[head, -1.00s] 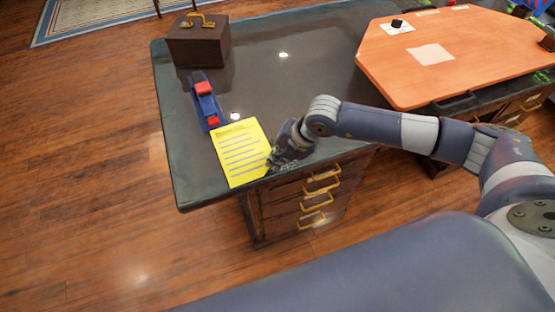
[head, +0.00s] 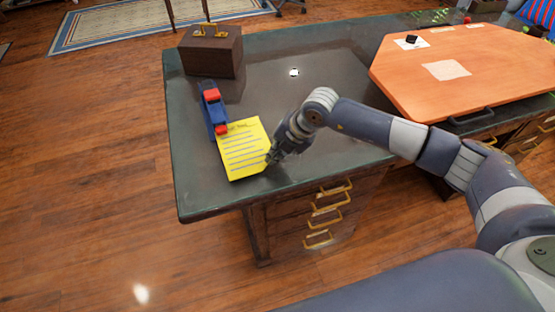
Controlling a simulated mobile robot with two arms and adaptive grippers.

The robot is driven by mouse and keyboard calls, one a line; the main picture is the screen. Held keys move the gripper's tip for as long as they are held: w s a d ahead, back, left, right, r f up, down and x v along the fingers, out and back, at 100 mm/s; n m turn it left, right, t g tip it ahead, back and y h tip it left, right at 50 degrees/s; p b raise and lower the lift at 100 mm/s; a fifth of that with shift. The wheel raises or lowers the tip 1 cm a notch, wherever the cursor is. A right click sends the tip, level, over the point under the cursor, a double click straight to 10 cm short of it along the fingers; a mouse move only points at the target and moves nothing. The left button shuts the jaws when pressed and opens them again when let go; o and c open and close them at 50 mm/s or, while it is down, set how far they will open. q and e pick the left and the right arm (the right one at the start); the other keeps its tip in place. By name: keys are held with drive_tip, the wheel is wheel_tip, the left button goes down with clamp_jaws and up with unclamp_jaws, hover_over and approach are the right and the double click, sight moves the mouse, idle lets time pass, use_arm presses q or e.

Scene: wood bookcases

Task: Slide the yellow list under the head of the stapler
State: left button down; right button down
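The yellow list (head: 243,155) lies flat near the left front corner of the dark desk. The blue and red stapler (head: 210,108) stands on the desk behind it, with its near end at the list's top left corner. That corner meets or slips just under the stapler's near end; I cannot tell which. My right gripper (head: 270,158) is at the list's right edge, low over the desk, and appears closed on that edge. Its fingertips are small and partly hidden. My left gripper is not in view.
A dark brown box (head: 211,52) with a gold handle stands behind the stapler. An orange board (head: 410,85) covers the right part of the desk. The desk's middle (head: 290,100) is clear. The left and front edges are close to the list.

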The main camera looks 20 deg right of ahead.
drive_tip(key=shift+w, duration=0.3)
idle(0.5)
drive_tip(key=c, duration=1.7)
unclamp_jaws()
drive_tip(key=v, duration=1.2)
drive_tip(key=shift+w, duration=0.1)
